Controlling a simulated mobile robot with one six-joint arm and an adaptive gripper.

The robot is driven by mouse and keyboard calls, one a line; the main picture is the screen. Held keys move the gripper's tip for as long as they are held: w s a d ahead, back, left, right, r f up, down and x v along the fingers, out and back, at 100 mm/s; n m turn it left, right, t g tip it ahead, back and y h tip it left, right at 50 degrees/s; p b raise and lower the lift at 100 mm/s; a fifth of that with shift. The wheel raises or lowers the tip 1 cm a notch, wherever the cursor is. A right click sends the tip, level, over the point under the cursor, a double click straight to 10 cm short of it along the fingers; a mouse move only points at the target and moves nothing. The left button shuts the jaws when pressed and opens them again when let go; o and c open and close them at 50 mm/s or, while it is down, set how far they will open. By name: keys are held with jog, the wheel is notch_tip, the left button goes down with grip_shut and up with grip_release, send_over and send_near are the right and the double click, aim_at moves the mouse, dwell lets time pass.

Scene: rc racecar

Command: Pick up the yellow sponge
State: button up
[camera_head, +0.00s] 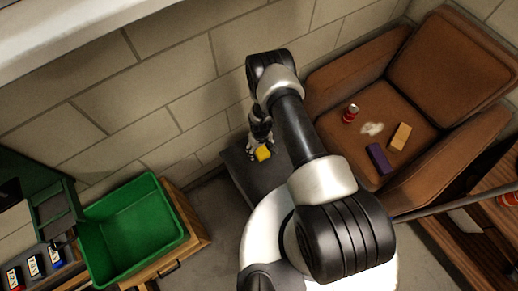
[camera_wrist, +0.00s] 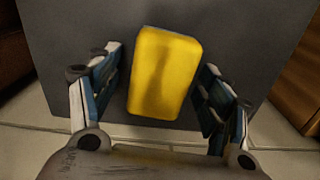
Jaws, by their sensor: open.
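The yellow sponge (camera_wrist: 165,73) is a rounded block lying on a dark grey surface (camera_wrist: 60,40). It shows small in the head view (camera_head: 263,154), beside the brick wall and under my arm's end. My gripper (camera_wrist: 163,95) is open in the wrist view, with one finger on each side of the sponge. A narrow gap shows on both sides, and I cannot tell the height of the fingertips over the surface. In the head view my gripper (camera_head: 258,143) is small, just above the sponge.
A brown armchair (camera_head: 420,90) on the right holds a red can (camera_head: 350,113), a purple block (camera_head: 379,158) and a tan block (camera_head: 401,136). A green bin (camera_head: 130,225) stands on a wooden cabinet (camera_head: 190,225) at left. The brick wall (camera_head: 190,60) is close behind my gripper.

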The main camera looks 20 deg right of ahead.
jog(key=shift+c, duration=0.4)
jog(key=c, duration=0.9)
jog(key=shift+r, duration=0.1)
